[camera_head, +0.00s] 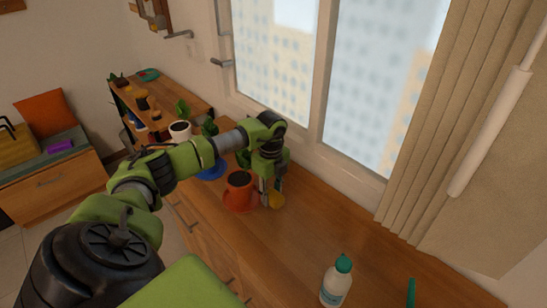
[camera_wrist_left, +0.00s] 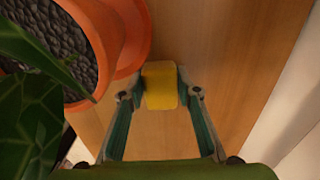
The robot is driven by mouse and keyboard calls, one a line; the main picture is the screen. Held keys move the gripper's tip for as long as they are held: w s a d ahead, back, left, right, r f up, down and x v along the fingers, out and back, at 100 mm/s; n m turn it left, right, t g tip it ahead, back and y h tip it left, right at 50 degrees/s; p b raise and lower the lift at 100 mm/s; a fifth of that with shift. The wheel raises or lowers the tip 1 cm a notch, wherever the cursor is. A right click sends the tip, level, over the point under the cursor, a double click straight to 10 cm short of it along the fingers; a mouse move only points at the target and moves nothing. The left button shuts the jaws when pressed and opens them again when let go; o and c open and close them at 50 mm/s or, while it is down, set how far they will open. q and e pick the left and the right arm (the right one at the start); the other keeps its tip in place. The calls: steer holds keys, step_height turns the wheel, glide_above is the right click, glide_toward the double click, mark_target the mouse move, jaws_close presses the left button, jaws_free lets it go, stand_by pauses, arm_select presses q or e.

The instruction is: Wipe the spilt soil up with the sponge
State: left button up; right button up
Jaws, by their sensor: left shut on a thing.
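A yellow sponge (camera_wrist_left: 160,86) is held between the fingertips of my left gripper (camera_wrist_left: 160,92), which is shut on it. In the head view my left gripper (camera_head: 268,190) points down at the wooden counter, and the sponge (camera_head: 277,201) shows at its tips, close to the counter top. An orange pot (camera_head: 238,192) with dark soil stands on an orange saucer just left of the gripper. In the left wrist view the orange pot (camera_wrist_left: 112,35) and its saucer are beside the sponge. I cannot make out any spilt soil; the area under the sponge is hidden. My right gripper is not in view.
A white bottle with a green cap (camera_head: 337,280) stands on the counter (camera_head: 300,225) at the front. A green item (camera_head: 411,293) is at the right. A white pot (camera_head: 180,131) and a blue saucer (camera_head: 211,170) lie beyond. The window wall borders the counter.

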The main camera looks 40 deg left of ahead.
mark_target(279, 200)
arm_select(q)
steer(key=shift+s+d+p, duration=0.15)
steer(key=shift+d+p, duration=0.5)
steer(key=shift+d, duration=0.55)
steer(key=shift+d+f, duration=0.1)
steer(key=shift+d, duration=0.65)
steer(key=shift+s+d+p, duration=0.15)
steer(key=shift+d+p, duration=0.9)
steer(key=shift+d, duration=0.5)
steer(key=shift+s+d+p, duration=0.1)
steer(key=shift+d+p, duration=0.4)
steer(key=shift+d, duration=0.9)
steer(key=shift+s+d, duration=0.1)
steer(key=shift+d, duration=0.7)
step_height(279, 200, up, 6)
steer(key=p, duration=0.5)
steer(key=shift+a, duration=0.1)
